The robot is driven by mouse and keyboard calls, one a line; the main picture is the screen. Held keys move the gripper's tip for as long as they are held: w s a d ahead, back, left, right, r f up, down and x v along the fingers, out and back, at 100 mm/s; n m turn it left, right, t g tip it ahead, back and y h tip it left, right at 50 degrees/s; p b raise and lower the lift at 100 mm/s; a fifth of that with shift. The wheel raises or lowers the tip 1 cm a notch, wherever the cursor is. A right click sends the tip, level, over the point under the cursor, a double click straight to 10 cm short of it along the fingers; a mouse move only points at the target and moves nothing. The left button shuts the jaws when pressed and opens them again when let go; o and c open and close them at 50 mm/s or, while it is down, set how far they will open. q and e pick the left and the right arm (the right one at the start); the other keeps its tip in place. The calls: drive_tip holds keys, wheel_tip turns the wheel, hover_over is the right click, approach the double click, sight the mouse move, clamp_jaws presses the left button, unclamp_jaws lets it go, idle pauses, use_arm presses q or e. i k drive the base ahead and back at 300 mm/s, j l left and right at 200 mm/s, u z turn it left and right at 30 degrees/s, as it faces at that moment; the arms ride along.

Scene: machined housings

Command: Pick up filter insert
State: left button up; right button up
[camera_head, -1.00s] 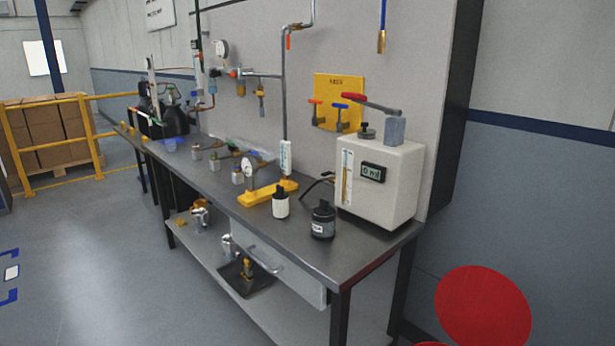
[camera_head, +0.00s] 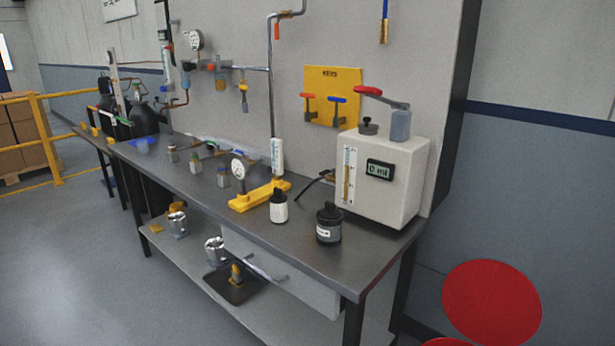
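No part is clearly marked as the filter insert, and I cannot tell which one it is. On the lower shelf are a silver cup-like part (camera_head: 178,223), a second silver cup-like part (camera_head: 214,250), and a brass-coloured piece (camera_head: 236,273) on a black tray (camera_head: 222,291). Neither of my grippers is in view.
A long grey bench (camera_head: 345,268) runs along the wall. It carries a white dispenser (camera_head: 405,188) reading 0 ml, a white bottle (camera_head: 278,209), a black jar (camera_head: 328,228) and a yellow gauge stand (camera_head: 246,201). Red discs (camera_head: 491,301) stand at lower right. Floor at left is clear.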

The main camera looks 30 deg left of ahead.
sight(329, 213)
drive_tip(key=i+j+z, duration=0.1)
drive_tip(key=j+z, duration=0.15)
drive_tip(key=j, duration=0.5)
drive_tip(key=j+z, duration=0.25)
drive_tip(key=j, duration=0.5)
drive_tip(key=j+z, duration=0.3)
drive_tip(key=j, duration=0.5)
drive_tip(key=k+j+z, duration=0.1)
drive_tip(key=j+z, duration=0.15)
drive_tip(key=j, duration=0.5)
